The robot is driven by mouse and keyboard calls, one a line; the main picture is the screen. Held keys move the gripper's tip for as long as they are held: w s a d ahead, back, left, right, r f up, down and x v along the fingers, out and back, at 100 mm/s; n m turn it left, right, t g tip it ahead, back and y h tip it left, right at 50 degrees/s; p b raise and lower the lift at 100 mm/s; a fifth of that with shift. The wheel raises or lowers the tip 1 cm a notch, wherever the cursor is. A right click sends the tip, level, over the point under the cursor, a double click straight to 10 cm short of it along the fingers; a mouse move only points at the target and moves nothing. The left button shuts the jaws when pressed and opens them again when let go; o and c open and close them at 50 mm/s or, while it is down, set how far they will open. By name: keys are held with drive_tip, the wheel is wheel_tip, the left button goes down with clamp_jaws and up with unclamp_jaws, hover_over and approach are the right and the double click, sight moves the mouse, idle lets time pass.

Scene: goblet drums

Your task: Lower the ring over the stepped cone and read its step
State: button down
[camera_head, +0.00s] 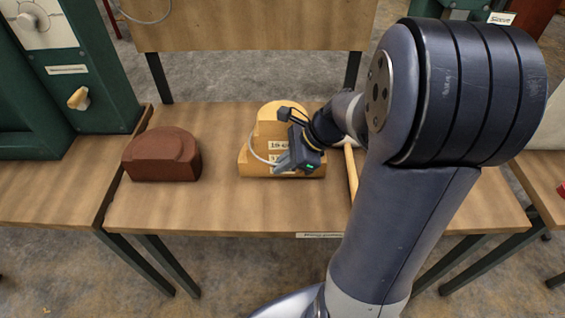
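The wooden stepped form (245,158) stands upright on the middle table, with a rounded top and pale labels on its steps. One label reads roughly "15 cm". My gripper (284,163) is in front of its right half and hides part of it and its labels. From this view I cannot tell if the gripper touches the form, or whether its fingers are open or shut. A thin pale curve (251,146) arcs from the gripper across the form's front. I cannot tell whether it is the ring or a cable.
A dark red-brown stepped block (160,160) sits at the left of the table (220,212). A wooden handle (351,170) lies right of the form, partly behind my arm. A green cabinet (85,70) stands at the left. Bare tabletop lies between block and form.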

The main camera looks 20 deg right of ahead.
drive_tip(key=shift+f+b, duration=0.9)
drive_tip(key=shift+f, duration=0.15)
drive_tip(key=c, duration=2)
unclamp_jaws()
drive_tip(key=shift+r, duration=0.15)
drive_tip(key=o, duration=0.4)
drive_tip(key=shift+o, duration=0.2)
drive_tip(key=o, duration=0.5)
drive_tip(key=p+v, duration=0.1)
drive_tip(key=v, duration=0.9)
drive_tip(key=shift+s+d+r, duration=0.2)
drive_tip(key=shift+r, duration=0.1)
